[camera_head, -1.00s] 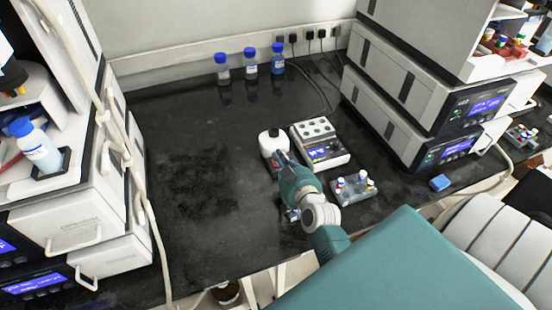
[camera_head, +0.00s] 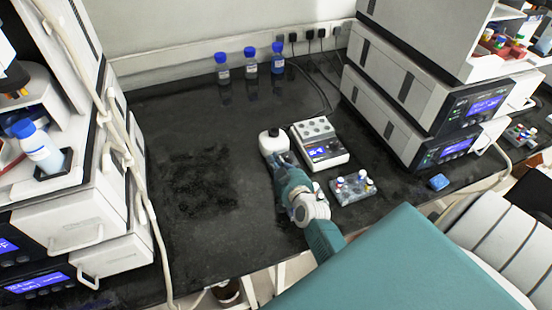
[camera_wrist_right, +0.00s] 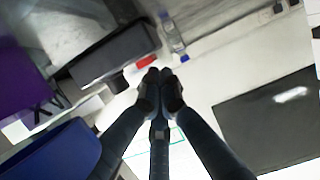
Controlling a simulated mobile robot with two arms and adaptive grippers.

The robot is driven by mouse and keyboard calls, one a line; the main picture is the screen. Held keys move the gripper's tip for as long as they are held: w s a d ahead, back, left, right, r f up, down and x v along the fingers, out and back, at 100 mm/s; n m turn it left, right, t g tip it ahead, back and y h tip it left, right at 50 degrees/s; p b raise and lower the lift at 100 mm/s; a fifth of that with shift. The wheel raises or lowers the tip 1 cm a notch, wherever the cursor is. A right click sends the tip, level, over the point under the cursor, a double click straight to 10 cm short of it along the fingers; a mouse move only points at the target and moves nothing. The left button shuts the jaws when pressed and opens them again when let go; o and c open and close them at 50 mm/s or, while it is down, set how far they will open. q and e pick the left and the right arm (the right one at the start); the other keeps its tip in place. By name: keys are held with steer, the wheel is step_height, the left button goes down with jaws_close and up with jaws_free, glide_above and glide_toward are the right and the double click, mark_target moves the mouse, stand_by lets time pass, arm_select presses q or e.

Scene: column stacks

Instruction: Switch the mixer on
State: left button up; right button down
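The mixer (camera_head: 268,144) appears to be the small white unit with a rounded top on the black bench, left of a block with a lit display. My right gripper (camera_head: 284,160) is at its front right side and partly covers it, so the mixer's front and any switch there are hidden in the head view. In the right wrist view the two dark fingertips (camera_wrist_right: 160,78) are together with nothing seen between them. A small red part (camera_wrist_right: 147,61) shows just beyond them; I cannot tell whether they touch it. My left gripper is not in view.
A white block with round wells (camera_head: 318,128) stands close to the right. A small tube rack (camera_head: 352,189) sits in front of it. Stacked instruments (camera_head: 405,95) flank the bench on the right, others on the left. The bench's left middle (camera_head: 195,165) is clear.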

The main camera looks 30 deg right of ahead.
steer(key=p, duration=0.3)
steer(key=shift+w+r+g, duration=0.2)
steer(key=shift+r+g, duration=0.15)
steer(key=shift+g, duration=0.05)
steer(key=shift+f+b, duration=0.3)
steer(key=shift+f, duration=0.25)
steer(key=shift+w+d+r, duration=0.1)
steer(key=shift+w, duration=0.05)
steer(key=shift+w+d+r, duration=0.15)
steer(key=shift+w+r, duration=0.05)
steer(key=shift+w, duration=0.35)
